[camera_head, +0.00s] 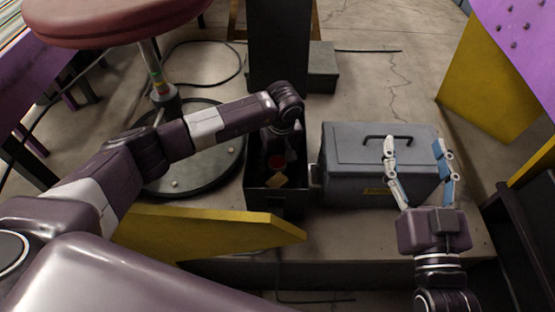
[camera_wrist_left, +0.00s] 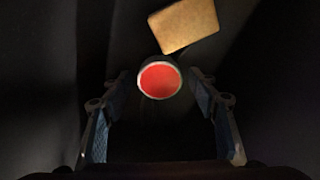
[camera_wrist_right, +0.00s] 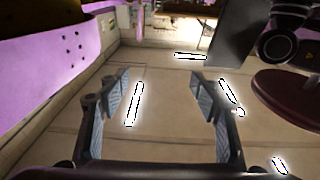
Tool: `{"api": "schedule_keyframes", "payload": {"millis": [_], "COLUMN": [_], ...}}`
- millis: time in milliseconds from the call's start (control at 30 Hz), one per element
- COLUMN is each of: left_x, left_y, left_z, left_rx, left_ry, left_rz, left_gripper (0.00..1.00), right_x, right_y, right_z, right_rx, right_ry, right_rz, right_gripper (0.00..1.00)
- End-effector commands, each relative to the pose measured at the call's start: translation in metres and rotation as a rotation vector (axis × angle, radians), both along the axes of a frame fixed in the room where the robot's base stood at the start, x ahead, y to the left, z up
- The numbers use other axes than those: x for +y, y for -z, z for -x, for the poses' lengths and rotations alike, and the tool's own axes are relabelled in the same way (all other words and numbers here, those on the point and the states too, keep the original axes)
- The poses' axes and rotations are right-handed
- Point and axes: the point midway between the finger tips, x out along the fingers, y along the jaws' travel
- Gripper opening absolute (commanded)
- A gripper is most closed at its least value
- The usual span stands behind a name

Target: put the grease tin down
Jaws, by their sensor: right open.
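The grease tin, a small round tin with a red top and pale rim (camera_wrist_left: 159,80), is inside a dark open box (camera_head: 292,203). The tin's red top also shows in the head view (camera_head: 277,161). My left gripper (camera_wrist_left: 162,112) points down into that box. Its fingers are wide apart, with a clear gap on each side of the tin, and neither appears to touch it. In the head view the left fingers are lost in shadow. My right gripper (camera_head: 421,164) is open and empty, in front of a grey lidded case (camera_head: 345,148).
A tan block (camera_wrist_left: 184,25) lies beside the tin in the box. The grey case stands close to the box's right side. A red-topped stool (camera_head: 110,18) with a round base is to the left. A yellow panel (camera_head: 210,228) is in front. Bare floor lies behind the case.

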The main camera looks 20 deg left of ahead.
Motion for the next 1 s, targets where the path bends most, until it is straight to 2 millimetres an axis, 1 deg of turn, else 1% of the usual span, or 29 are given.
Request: {"api": "schedule_keyframes", "payload": {"millis": [367,467,567,667,800,1000], "left_x": [0.000,0.000,-0.002,-0.003,-0.005,-0.008], "left_y": [-0.002,-0.007,-0.022,-0.038,-0.063,-0.095], "left_z": [0.000,0.000,0.001,0.003,0.006,0.009], "left_rx": [0.000,-0.001,-0.003,-0.002,-0.002,-0.003], "left_ry": [0.000,0.000,0.001,0.001,0.001,0.001], "left_rz": [0.000,0.001,0.000,-0.001,-0.001,0.000], "left_gripper": [0.57,0.57,0.57,0.57,0.57,0.57], "right_x": [0.000,-0.002,-0.005,-0.009,-0.016,-0.026], "right_y": [0.002,0.019,0.037,0.059,0.089,0.128], "right_z": [-0.001,-0.002,-0.001,0.003,0.013,0.034], "right_rx": [0.013,0.084,0.167,0.266,0.407,0.593], "right_ry": [0.000,0.004,0.010,0.017,0.025,0.037], "right_rz": [0.003,0.023,0.044,0.069,0.104,0.148], "right_gripper": [0.59,0.59,0.59,0.59,0.59,0.59]}}
